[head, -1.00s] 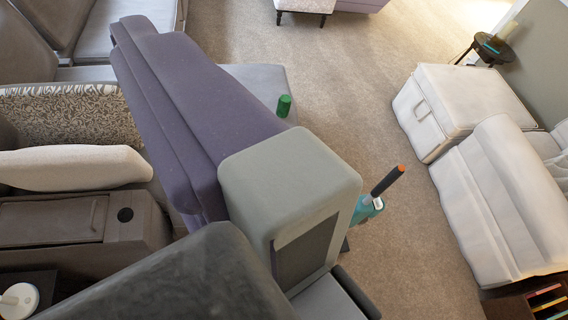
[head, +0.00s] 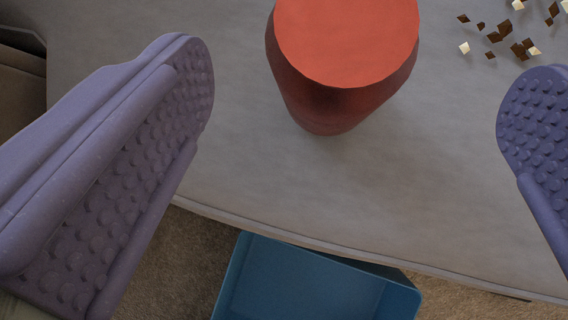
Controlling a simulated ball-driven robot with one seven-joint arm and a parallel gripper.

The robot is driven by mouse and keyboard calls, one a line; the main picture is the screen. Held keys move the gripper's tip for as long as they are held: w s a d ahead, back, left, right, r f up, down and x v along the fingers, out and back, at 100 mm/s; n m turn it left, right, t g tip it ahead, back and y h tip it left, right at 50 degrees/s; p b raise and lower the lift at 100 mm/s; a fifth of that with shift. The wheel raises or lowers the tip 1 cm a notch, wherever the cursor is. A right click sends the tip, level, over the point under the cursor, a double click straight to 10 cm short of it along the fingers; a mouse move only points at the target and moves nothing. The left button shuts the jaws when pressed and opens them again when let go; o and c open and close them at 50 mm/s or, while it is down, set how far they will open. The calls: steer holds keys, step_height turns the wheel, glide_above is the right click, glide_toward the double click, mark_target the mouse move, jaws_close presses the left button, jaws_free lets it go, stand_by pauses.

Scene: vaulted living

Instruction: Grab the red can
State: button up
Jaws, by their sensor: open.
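The red can (head: 338,92) stands upright on a grey surface (head: 270,185) at the top middle of the head view. Its flat top faces me and is cut slightly by the picture's upper edge. My gripper (head: 355,100) is open, with one purple, studded finger at the left and the other at the right edge. The can lies between the two fingers, apart from both, with a wider gap on its right.
Several small brown and cream pieces (head: 505,35) lie on the grey surface at the upper right. The surface's front edge runs across the lower picture. Below it, a blue open bin (head: 300,285) stands over beige carpet (head: 190,265).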

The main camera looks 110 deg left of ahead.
mark_target(330, 107)
steer(key=f, duration=0.1)
steer(key=f+b, duration=0.1)
steer(key=f, duration=0.1)
steer(key=shift+a, duration=0.35)
steer(key=b+x, duration=0.4)
steer(key=x, duration=0.1)
steer(key=shift+w+d+f, duration=0.1)
steer(key=shift+f, duration=0.05)
steer(key=shift+w+f, duration=0.2)
steer(key=shift+w, duration=0.2)
steer(key=shift+r, duration=0.15)
steer(key=c, duration=1)
